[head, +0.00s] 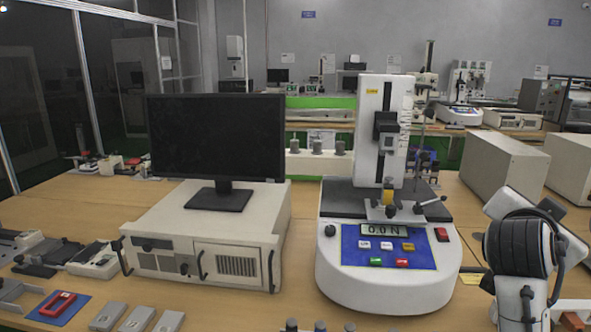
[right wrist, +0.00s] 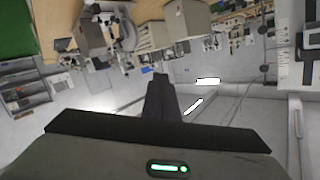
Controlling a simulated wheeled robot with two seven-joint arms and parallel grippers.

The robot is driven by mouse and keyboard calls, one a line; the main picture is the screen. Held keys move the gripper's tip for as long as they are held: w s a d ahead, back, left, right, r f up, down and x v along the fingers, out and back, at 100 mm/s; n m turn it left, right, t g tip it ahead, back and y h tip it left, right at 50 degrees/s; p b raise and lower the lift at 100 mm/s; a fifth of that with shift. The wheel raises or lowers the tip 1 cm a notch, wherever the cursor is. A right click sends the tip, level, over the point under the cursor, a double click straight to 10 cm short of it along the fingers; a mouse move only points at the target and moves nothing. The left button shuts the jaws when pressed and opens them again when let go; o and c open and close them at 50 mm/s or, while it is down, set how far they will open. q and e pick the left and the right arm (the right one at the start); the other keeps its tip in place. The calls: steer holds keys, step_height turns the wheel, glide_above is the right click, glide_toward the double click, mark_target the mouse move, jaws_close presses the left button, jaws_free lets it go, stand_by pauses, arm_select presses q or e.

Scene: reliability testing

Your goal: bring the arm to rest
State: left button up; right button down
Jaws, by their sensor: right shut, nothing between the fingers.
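My right gripper (right wrist: 160,80) shows in the right wrist view as dark fingers pressed together with nothing between them. It points out into open room space and touches nothing that I can see. In the head view, part of my right arm (head: 522,250), white with a black ribbed joint, is raised at the right edge, to the right of the tester. Its fingers cannot be made out there. My left arm and gripper are not in view.
A white force tester (head: 388,281) with a display reading 0.0 N stands mid-table. Left of it, a monitor (head: 215,135) stands on a beige computer case (head: 200,250). A red part on a blue mat (head: 38,312) and grey blocks (head: 135,320) lie front left. Beige boxes (head: 505,168) stand behind my arm.

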steer(key=s+d+r+g+h, duration=0.3)
steer(key=s+d+r+h, duration=0.5)
steer(key=d+r, duration=0.55)
steer(key=w+a+f+n+t+y, duration=0.3)
steer(key=w+f+n+y, duration=0.15)
steer(key=f, duration=0.45)
steer(key=w+a+f+n+t+y, duration=0.35)
steer(key=f+n, duration=0.25)
steer(key=f, duration=0.4)
steer(key=s+a+f+n+y, duration=0.1)
steer(key=a+f+n+y, duration=0.25)
steer(key=f, duration=0.75)
steer(key=s+a+f+n+y, duration=0.25)
steer(key=a+f, duration=0.25)
steer(key=f, duration=0.7)
steer(key=s+a+f+n+g+y, duration=0.2)
steer(key=s+a+f+g+y, duration=0.3)
steer(key=s+f, duration=0.65)
steer(key=s+a+f+n+g+y, duration=0.1)
steer(key=s+a+f+n+y, duration=0.2)
steer(key=s+a+f, duration=0.7)
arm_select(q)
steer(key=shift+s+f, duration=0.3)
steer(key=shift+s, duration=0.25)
arm_select(e)
steer(key=a+m+t, duration=0.1)
steer(key=a+m, duration=0.4)
steer(key=a, duration=0.5)
steer(key=shift+s+y, duration=0.2)
steer(key=shift+y, duration=0.1)
